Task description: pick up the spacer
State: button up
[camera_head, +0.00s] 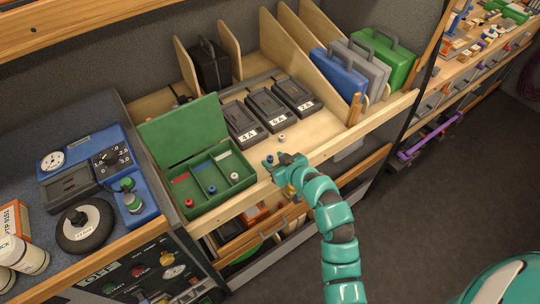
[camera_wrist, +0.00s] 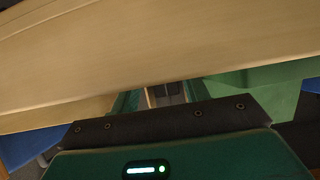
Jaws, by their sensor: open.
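My gripper (camera_head: 272,164), teal, is open at the front edge of the wooden shelf in the head view. A small blue spacer-like piece (camera_head: 269,157) shows right at its fingertips; I cannot tell whether it lies between them. A small pale grey ring-like piece (camera_head: 282,138) lies on the shelf just behind the gripper. An open green case (camera_head: 205,181) stands left of the gripper, with small red, blue and white pieces in its compartments. In the wrist view, a pale wooden board fills the upper part and hides the fingertips; no spacer shows there.
Several black boxes with number labels (camera_head: 270,109) stand behind the gripper. Wooden dividers (camera_head: 307,86) and blue, grey and green cases (camera_head: 343,75) are to the right. The shelf's front edge (camera_head: 370,132) runs close under my gripper. Bare shelf lies right of the grey piece.

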jog(key=shift+x, duration=0.85)
grip_shut()
jog(key=shift+r, duration=0.45)
notch_tip(320, 180, up, 2)
jog(key=shift+r+b, duration=0.1)
jog(key=shift+b, duration=0.4)
jog(key=s+d+r+p, duration=0.1)
jog(key=s+d+r, duration=0.4)
jog(key=d+r, duration=0.5)
jog(key=shift+s+d, duration=0.25)
jog(key=shift+d, duration=1.2)
